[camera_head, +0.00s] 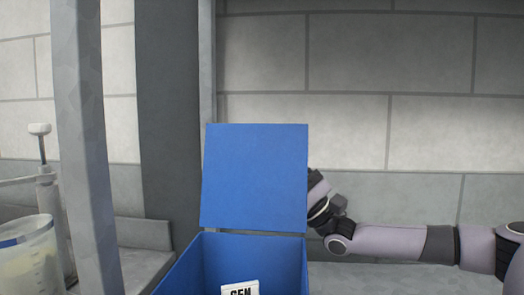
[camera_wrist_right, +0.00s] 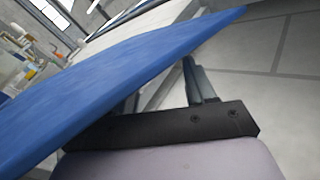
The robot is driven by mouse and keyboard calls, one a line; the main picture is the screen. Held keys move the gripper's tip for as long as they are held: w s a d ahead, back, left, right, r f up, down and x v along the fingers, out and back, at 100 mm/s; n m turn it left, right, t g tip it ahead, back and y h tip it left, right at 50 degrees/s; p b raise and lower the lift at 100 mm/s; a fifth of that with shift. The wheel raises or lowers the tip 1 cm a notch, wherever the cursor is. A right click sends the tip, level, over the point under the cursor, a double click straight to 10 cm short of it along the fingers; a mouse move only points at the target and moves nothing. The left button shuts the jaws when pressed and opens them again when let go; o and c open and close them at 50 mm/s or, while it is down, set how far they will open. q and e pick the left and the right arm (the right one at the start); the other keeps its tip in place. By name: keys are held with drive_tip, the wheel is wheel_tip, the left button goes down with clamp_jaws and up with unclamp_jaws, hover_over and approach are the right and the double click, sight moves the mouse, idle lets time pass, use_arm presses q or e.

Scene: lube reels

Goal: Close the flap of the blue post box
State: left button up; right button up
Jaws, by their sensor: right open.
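The blue post box (camera_head: 195,270) stands at the bottom middle of the head view, with a white label (camera_head: 240,290) inside its opening, partly cut off. Its flat blue flap (camera_head: 255,177) stands raised, nearly upright, at the back of the opening. My right arm comes in from the right, and its wrist (camera_head: 325,205) is at the flap's right edge; the gripper is largely hidden behind the flap there. In the right wrist view the flap (camera_wrist_right: 110,80) slants close across my open right gripper (camera_wrist_right: 165,85) and covers part of one finger. I cannot tell whether they touch. My left gripper is not in view.
A grey post (camera_head: 88,150) and a dark column (camera_head: 168,120) stand left of the box. A clear container (camera_head: 30,255) and a white pump-like part (camera_head: 42,160) are at far left. A grey block wall (camera_head: 400,90) closes off the back.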

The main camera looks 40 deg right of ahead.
sight(265, 151)
drive_tip(key=shift+p+x, duration=0.6)
drive_tip(key=shift+x, duration=1.25)
drive_tip(key=shift+c, duration=0.3)
clamp_jaws()
